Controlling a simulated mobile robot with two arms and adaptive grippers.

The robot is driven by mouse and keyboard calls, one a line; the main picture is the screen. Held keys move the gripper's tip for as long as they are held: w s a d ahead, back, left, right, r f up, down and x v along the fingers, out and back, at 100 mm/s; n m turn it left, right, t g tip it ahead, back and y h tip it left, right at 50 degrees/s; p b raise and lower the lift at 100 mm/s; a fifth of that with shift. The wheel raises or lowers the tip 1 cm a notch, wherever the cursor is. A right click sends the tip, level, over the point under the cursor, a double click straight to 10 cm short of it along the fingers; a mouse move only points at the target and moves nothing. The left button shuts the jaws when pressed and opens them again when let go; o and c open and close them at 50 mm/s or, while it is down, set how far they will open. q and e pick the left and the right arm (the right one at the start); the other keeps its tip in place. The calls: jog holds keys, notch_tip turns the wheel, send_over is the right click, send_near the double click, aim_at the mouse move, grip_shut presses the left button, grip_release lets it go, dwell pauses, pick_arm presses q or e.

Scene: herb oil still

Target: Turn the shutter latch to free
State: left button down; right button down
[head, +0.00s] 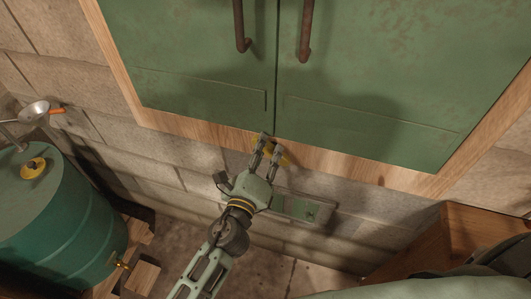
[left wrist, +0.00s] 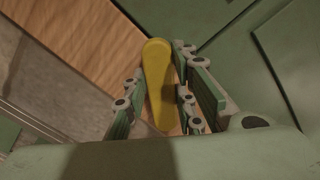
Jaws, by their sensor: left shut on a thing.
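The shutter latch (left wrist: 158,85) is a yellow, round-ended bar at the lower edge of the green shutters. In the left wrist view it lies lengthwise between the fingers, in front of the wooden frame. In the head view only a bit of the latch (head: 284,160) shows beside the fingers. My left gripper (head: 268,143) is shut on the latch, below the seam between the doors; its fingers also flank the bar in the left wrist view (left wrist: 160,100). The left shutter (head: 200,50) and right shutter (head: 400,60) look closed. My right gripper is not in view.
Two dark handles (head: 305,30) hang on the shutters above. A green drum (head: 70,225) with a yellow cap and brass tap stands at the left. A green plate (head: 300,208) is on the block wall below the frame. A wooden box (head: 440,245) stands at the lower right.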

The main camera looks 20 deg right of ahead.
pick_arm(q)
jog(key=n, duration=0.1)
jog(key=n+b, duration=0.1)
jog(key=n, duration=0.1)
jog(key=shift+a+f+n, duration=0.15)
jog(key=shift+f+n, duration=0.15)
jog(key=shift+f, duration=0.1)
jog(key=shift+w+f+n, duration=0.1)
jog(key=shift+f+n, duration=0.05)
jog(key=shift+n, duration=0.75)
jog(key=shift+f+n, duration=0.1)
jog(key=shift+n, duration=0.8)
jog(key=shift+b, duration=0.3)
jog(key=c, duration=1.4)
grip_release()
jog(key=shift+c, duration=0.2)
jog(key=v, duration=1.2)
